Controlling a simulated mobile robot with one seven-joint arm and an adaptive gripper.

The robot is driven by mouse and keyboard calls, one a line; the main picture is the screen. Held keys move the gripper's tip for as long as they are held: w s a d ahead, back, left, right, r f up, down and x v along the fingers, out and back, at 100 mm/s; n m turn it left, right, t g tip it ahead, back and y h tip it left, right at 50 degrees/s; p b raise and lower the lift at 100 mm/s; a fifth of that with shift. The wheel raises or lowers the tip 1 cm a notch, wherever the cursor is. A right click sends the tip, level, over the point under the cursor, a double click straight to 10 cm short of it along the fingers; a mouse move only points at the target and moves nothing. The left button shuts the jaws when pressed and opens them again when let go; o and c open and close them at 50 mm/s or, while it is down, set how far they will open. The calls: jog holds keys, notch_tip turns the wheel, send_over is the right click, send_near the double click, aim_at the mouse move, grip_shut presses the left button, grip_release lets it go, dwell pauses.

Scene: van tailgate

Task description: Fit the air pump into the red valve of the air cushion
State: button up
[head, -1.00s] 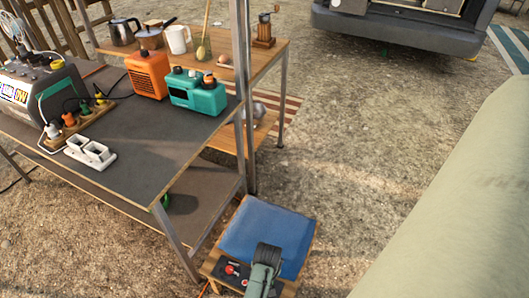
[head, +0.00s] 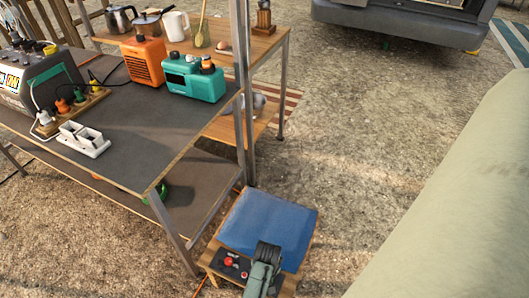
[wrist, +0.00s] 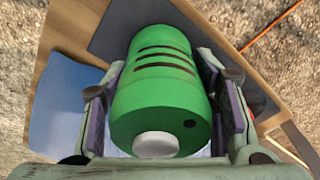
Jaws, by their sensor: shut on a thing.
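The air pump (wrist: 160,85), a green cylinder with dark slots and a pale round end, is between the fingers of my gripper (wrist: 163,98) in the wrist view. My gripper is shut on it. In the head view my arm's end (head: 264,268) is over the front edge of the small wooden table, and the pump is hidden there. The blue air cushion (head: 268,218) lies flat on that table; it also shows at the left of the wrist view (wrist: 62,110). A small red part (head: 229,261), perhaps the valve, sits on a dark patch in front of the cushion, left of my gripper.
A metal-framed workbench (head: 165,140) stands left of the small table, with a teal device (head: 195,80), an orange device (head: 144,60) and a white double socket (head: 83,138). A large pale surface (head: 460,210) fills the right. Open gravel lies between.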

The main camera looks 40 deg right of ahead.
jog(key=o, duration=1.5)
jog(key=r, duration=0.4)
jog(key=s+r, duration=0.1)
jog(key=r, duration=0.6)
jog(key=shift+s+a+r, duration=0.15)
jog(key=shift+a+r, duration=0.15)
jog(key=shift+r, duration=0.2)
